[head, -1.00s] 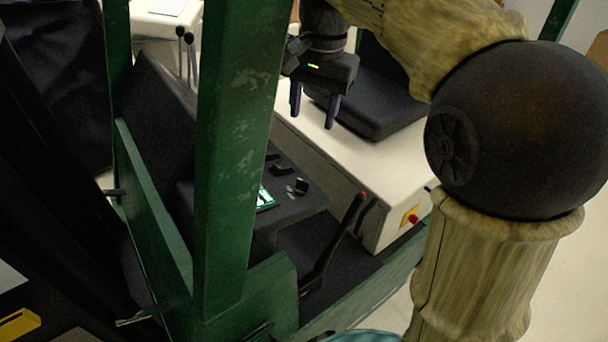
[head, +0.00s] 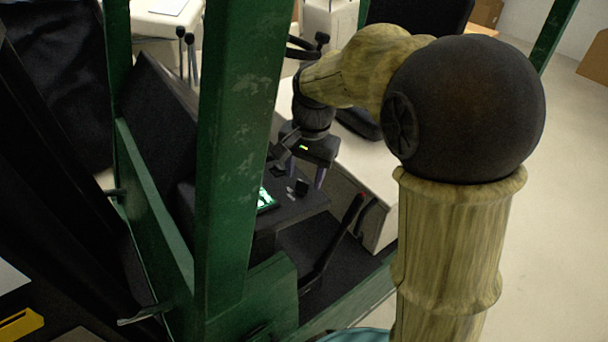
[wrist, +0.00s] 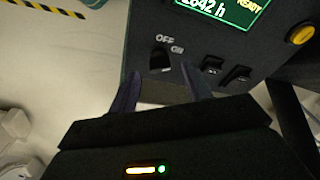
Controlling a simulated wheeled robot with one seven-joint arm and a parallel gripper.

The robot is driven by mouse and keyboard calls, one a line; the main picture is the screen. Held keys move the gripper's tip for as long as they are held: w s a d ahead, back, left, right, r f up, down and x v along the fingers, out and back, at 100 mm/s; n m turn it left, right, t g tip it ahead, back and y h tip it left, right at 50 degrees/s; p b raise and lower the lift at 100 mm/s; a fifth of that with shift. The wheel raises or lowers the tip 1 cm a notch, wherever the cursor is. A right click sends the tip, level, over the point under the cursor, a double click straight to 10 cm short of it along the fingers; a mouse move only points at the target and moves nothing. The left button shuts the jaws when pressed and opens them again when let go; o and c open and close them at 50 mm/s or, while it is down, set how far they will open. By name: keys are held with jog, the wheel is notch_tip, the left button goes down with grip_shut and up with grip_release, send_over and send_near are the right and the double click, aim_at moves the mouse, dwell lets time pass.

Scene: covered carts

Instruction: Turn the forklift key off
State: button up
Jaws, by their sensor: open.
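The forklift key (wrist: 161,60) is a small black piece on the dark dashboard (wrist: 215,55), beside the white OFF and ON lettering. I cannot tell clearly which mark it points to. In the head view the key (head: 302,187) shows as a dark knob to the right of the lit display. My gripper (wrist: 161,72) is open and empty. In the wrist view its two dark purple fingers stand either side of the key's line, with the tips just below it. In the head view my gripper (head: 308,178) hangs over the dashboard close to the key, apparently not touching it.
A lit green display (head: 266,199) and two black rocker switches (wrist: 225,71) are near the key. A yellow button (wrist: 301,33) is at the panel's right. A green forklift post (head: 236,150) stands in front. A lever with a red tip (head: 335,240) rises to the right.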

jog(key=shift+a+f, duration=0.1)
jog(key=shift+f, duration=0.8)
jog(key=c, duration=1)
